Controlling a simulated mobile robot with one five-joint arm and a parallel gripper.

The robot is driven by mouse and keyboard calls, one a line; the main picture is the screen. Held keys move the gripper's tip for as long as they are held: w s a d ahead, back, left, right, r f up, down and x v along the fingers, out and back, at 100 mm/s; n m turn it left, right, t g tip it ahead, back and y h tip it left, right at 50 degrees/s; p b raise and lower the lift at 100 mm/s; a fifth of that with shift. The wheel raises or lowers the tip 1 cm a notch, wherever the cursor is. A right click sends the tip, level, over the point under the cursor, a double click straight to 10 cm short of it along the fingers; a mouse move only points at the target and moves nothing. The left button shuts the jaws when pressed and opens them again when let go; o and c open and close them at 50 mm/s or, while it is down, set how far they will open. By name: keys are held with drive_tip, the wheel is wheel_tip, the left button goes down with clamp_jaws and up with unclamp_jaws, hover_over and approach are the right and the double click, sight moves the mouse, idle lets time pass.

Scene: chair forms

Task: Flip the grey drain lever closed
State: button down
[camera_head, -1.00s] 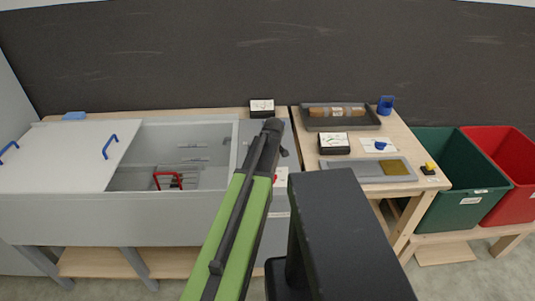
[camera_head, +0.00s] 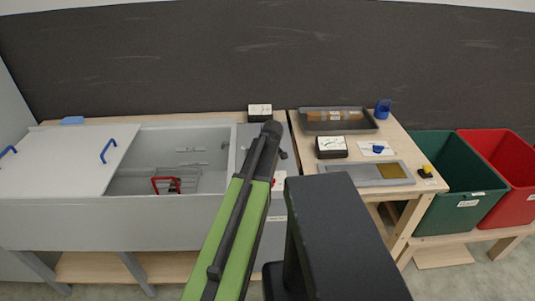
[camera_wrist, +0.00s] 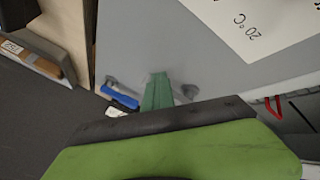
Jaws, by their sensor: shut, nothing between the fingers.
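My gripper (camera_wrist: 157,94) shows in the wrist view as shut, tapered green fingers over a grey panel (camera_wrist: 150,35). Nothing shows between them. In the head view a small dark grey part (camera_head: 283,155) shows on the panel right of my arm's end. My arm hides much of that panel and the gripper itself.
The grey sink (camera_head: 205,135) holds a wire basket with a red handle (camera_head: 166,185). A white lid (camera_head: 60,160) covers its left side. The wooden table (camera_head: 402,140) at the right carries trays and small boxes. Green (camera_head: 440,200) and red (camera_head: 515,200) bins stand beyond it.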

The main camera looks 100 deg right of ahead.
drive_tip(key=a, duration=0.4)
drive_tip(key=shift+w+a+r+p, duration=0.2)
drive_tip(key=shift+w+a+p, duration=0.05)
drive_tip(key=shift+a+p, duration=0.1)
drive_tip(key=s+a+r+p, duration=0.3)
drive_tip(key=a+r+p, duration=0.1)
drive_tip(key=r+p, duration=0.3)
drive_tip(key=shift+s+a+r+p, duration=0.15)
drive_tip(key=shift+s+r+p, duration=0.15)
drive_tip(key=shift+r, duration=0.05)
